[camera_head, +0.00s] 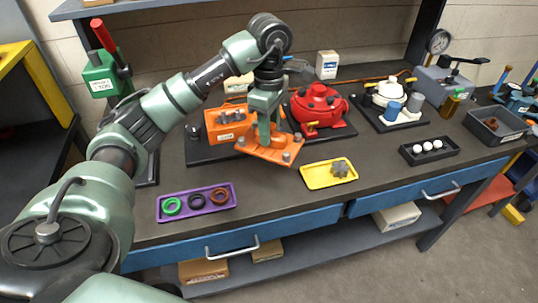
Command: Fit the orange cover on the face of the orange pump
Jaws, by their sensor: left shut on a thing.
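My left gripper (266,138) points down over the bench and is shut on the orange cover (278,150). The cover is a flat orange plate with several grey bolt heads near its corners. It is held tilted, in front of the orange pump (226,122). The orange pump is a block with a white label, standing on a dark base plate at the back left of the bench. The gripper and cover hide part of its right side and base. The fingertips are largely hidden by the cover. My right gripper does not show.
A red round pump (318,105) stands close to the right of the cover. A yellow tray (329,174) with a grey gear-like part and a purple tray (196,203) with rings lie in front. A black tray (429,151) holds white balls.

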